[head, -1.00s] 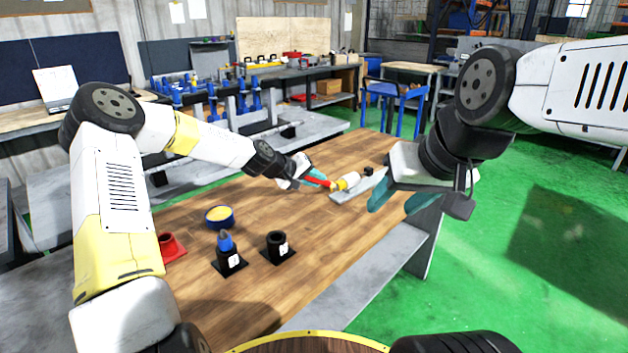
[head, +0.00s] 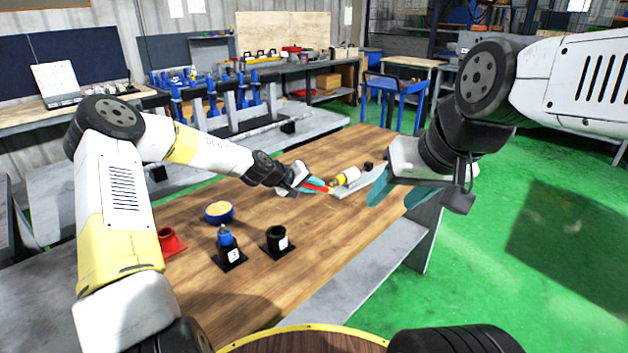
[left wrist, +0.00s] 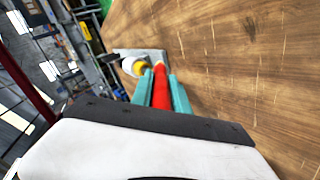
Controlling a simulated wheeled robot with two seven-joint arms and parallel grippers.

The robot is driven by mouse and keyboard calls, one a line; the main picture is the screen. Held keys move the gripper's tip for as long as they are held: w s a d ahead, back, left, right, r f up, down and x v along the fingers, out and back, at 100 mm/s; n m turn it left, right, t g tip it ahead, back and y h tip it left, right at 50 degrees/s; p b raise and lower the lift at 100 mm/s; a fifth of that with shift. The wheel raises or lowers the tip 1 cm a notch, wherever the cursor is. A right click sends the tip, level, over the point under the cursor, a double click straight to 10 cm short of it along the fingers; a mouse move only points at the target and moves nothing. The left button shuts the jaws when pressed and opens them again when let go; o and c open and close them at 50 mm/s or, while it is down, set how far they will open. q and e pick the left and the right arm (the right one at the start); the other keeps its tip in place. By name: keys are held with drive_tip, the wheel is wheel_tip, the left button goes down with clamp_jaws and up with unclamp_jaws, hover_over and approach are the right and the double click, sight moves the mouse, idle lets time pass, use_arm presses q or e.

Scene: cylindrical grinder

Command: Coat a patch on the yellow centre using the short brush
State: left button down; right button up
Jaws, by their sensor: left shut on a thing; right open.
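My left gripper (head: 310,186) is shut on a red-handled brush (head: 318,187), which also shows between the teal fingers in the left wrist view (left wrist: 160,88). The brush tip points toward the yellow centre (head: 339,181), a yellow band at the end of a white cylinder (head: 350,174) on a grey plate (head: 352,187). In the left wrist view the yellow part (left wrist: 139,68) is beside the brush's far end; I cannot tell whether they touch. My right gripper (head: 395,192) is open and empty, to the right of the plate.
On the wooden table (head: 300,230) stand a blue pot with yellow contents (head: 219,213), a red holder (head: 172,242), a black holder with a blue item (head: 228,250), and an empty-looking black holder (head: 276,242). The near table middle is clear.

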use_arm(q)
drive_tip(key=shift+s+a, duration=1.75)
drive_tip(key=shift+a, duration=0.25)
drive_tip(key=shift+s+a, duration=1)
drive_tip(key=shift+a, duration=0.15)
